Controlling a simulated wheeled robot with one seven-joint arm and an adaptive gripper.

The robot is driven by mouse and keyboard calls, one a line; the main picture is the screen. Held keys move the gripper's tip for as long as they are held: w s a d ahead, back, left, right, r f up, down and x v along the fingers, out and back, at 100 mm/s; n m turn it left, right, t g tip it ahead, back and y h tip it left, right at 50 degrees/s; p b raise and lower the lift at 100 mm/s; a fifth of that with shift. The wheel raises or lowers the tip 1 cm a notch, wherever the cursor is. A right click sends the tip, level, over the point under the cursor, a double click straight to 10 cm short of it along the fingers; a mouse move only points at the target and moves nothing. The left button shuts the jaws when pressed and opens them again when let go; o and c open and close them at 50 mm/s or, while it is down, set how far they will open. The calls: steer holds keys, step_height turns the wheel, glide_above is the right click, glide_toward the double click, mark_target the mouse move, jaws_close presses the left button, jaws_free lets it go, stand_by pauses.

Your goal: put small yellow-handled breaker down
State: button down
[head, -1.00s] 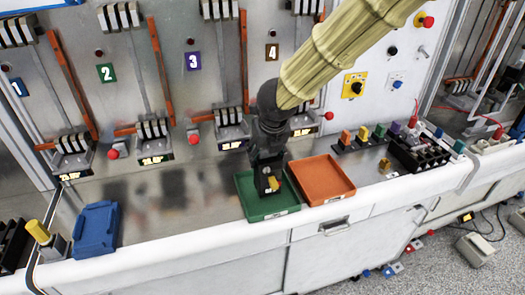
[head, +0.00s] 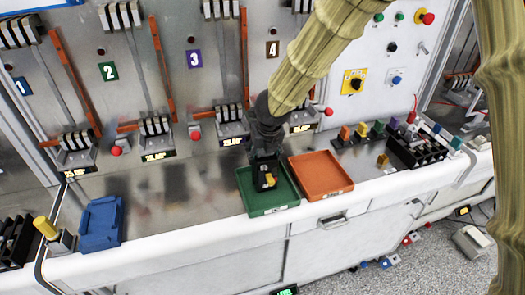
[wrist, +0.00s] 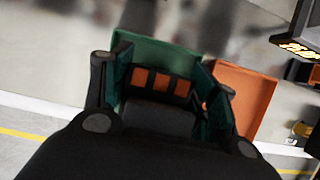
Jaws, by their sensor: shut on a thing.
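The small breaker (head: 265,182), black with a yellow handle, is over the green tray (head: 286,202). My gripper (head: 264,166) comes down from above and is shut on it. The wrist view shows my gripper's fingers (wrist: 160,88) on either side of the breaker's dark body (wrist: 158,98), which has a row of orange patches. The green tray (wrist: 150,50) lies beyond it there. I cannot tell whether the breaker touches the tray floor. Its upper part is partly hidden by the gripper.
An orange tray (head: 320,176) stands right beside the green one. A blue tray (head: 99,222) lies at the left of the bench. Several small coloured-handled breakers (head: 362,131) and a black rack (head: 418,148) are at the right. Lever switches line the panel behind. The bench between blue and green trays is clear.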

steer(key=shift+f, duration=0.1)
steer(key=shift+c, duration=2.2)
jaws_free()
steer(key=b+v, duration=0.2)
steer(key=v, duration=1)
steer(key=shift+s, duration=0.1)
